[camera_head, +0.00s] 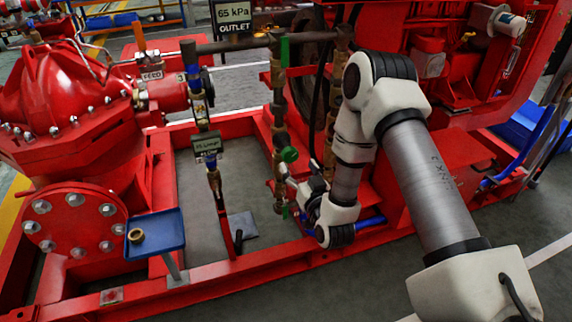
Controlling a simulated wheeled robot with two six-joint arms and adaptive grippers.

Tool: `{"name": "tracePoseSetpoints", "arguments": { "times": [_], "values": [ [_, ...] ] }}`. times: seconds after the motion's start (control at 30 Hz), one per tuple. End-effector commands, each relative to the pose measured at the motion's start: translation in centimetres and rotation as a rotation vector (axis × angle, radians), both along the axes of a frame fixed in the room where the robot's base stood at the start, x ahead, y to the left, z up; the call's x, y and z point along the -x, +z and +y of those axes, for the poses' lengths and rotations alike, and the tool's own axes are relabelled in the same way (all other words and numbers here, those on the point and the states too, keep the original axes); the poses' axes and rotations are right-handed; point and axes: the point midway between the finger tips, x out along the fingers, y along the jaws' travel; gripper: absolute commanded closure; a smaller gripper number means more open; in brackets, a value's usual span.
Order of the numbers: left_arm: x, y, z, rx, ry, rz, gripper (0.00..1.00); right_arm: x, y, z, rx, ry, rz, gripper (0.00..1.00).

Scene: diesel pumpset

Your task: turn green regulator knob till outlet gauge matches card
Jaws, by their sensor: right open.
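The green regulator knob (289,154) sits on a brass valve on the vertical pipework in the middle of the view. The card (233,14) reads 65 kPa OUTLET and stands at the top, left of centre. I cannot make out an outlet gauge dial or its needle. My right arm comes in from the lower right and bends down. My right gripper (287,181) is open beside the pipe, just below the green knob. It looks small and partly hidden by its own wrist, so I cannot tell whether it touches the pipe. My left gripper is not in view.
A red pump (75,100) fills the left. A blue tray (156,233) with a brass ring (136,236) stands at front left. Green lever handles, hoses and the red base frame (235,278) surround the pipework.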

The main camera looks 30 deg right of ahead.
Motion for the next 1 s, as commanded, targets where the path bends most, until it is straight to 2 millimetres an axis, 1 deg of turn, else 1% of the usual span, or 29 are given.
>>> {"name": "tracePoseSetpoints", "arguments": {
  "times": [0.2, 0.3, 0.43, 0.63, 0.67, 0.7, 0.77, 0.8, 0.83, 0.97, 1.0],
  "values": [
    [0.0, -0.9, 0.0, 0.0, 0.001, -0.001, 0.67, -4.1, 0.1, -1.0, 0.001, 0.0, -0.004, 0.28],
    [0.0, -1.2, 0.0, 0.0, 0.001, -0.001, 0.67, -5.6, 0.0, -1.3, 0.002, 0.001, -0.003, 0.28],
    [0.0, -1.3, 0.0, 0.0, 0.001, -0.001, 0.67, -6.6, 0.1, -1.6, 0.001, 0.001, 0.0, 0.28],
    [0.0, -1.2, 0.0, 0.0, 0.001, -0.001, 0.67, -6.7, 0.1, -1.6, 0.001, 0.001, 0.002, 0.28],
    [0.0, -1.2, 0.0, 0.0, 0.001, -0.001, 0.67, -6.7, 0.1, -1.6, 0.001, 0.001, 0.002, 0.35],
    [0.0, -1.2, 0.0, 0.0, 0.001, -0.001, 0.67, -6.6, 0.1, -1.6, 0.001, 0.001, 0.002, 0.49],
    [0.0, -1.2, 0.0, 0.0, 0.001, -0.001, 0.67, -6.6, 0.1, -1.6, 0.001, 0.001, 0.002, 0.7],
    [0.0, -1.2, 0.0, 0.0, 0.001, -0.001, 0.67, -6.6, 0.1, -1.6, 0.001, 0.0, 0.002, 0.84],
    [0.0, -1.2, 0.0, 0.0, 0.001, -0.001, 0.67, -6.6, 0.1, -1.6, 0.001, 0.0, 0.002, 0.89],
    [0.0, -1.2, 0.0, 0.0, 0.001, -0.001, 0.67, -6.6, 0.2, -1.6, 0.002, 0.001, 0.003, 0.89],
    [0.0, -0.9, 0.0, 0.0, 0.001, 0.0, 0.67, -6.6, 0.3, -1.6, 0.013, 0.001, 0.005, 0.89]
  ]
}}
